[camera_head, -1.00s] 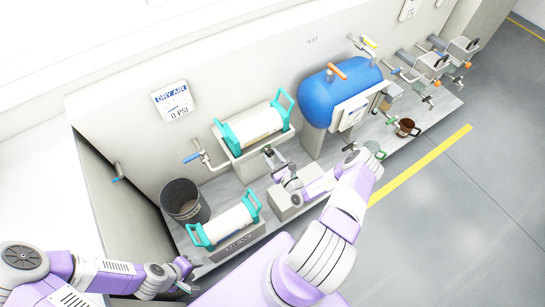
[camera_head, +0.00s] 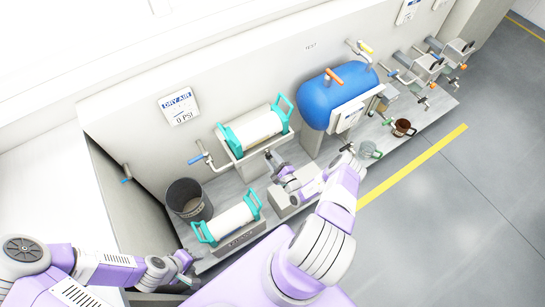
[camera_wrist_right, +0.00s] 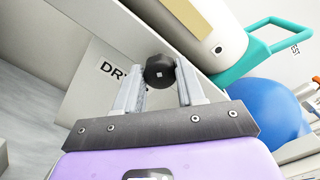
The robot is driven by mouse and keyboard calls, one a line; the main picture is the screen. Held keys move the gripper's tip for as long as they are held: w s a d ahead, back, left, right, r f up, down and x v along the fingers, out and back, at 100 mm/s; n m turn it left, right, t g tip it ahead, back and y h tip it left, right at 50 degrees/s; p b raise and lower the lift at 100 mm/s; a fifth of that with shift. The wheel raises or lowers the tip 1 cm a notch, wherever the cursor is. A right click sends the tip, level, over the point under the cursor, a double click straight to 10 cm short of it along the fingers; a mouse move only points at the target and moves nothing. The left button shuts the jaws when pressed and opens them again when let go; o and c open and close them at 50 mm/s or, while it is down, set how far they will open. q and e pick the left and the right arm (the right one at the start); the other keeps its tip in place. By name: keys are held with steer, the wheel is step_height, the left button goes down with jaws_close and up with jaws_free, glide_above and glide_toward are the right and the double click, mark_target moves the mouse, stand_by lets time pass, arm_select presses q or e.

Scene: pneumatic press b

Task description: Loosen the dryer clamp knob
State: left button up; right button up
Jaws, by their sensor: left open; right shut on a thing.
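The dryer is a white cylinder (camera_head: 255,130) with teal end handles, lying in a light cradle (camera_head: 262,148) against the wall. In the right wrist view, the black clamp knob (camera_wrist_right: 160,72) sits between the fingertips of my right gripper (camera_wrist_right: 161,90), near the white cylinder (camera_wrist_right: 205,30). The right gripper is shut on the knob. In the head view this gripper (camera_head: 271,155) is at the cradle's front, and the knob is too small to make out there. My left gripper (camera_head: 188,268) is open and empty at the lower left, away from the dryer.
A second white cylinder with teal handles (camera_head: 228,222) rests on a labelled stand in front. A dark bin (camera_head: 188,200) stands left of it. A blue tank (camera_head: 338,97) is to the right. A "DRY AIR 0 PSI" sign (camera_head: 179,105) is on the wall. Floor at right is clear.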

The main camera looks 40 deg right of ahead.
steer(key=n+p, duration=0.2)
steer(key=n, duration=0.2)
steer(key=shift+r+n, duration=0.1)
steer(key=shift+n, duration=0.2)
steer(key=shift+n+p, duration=0.9)
steer(key=shift+n, duration=0.9)
steer(key=o, duration=1.1)
steer(key=shift+w, duration=0.1)
steer(key=shift+c, duration=0.2)
steer(key=s+p, duration=0.1)
steer(key=s, duration=0.6)
steer(key=shift+s+a+p, duration=0.3)
steer(key=shift+a, duration=0.1)
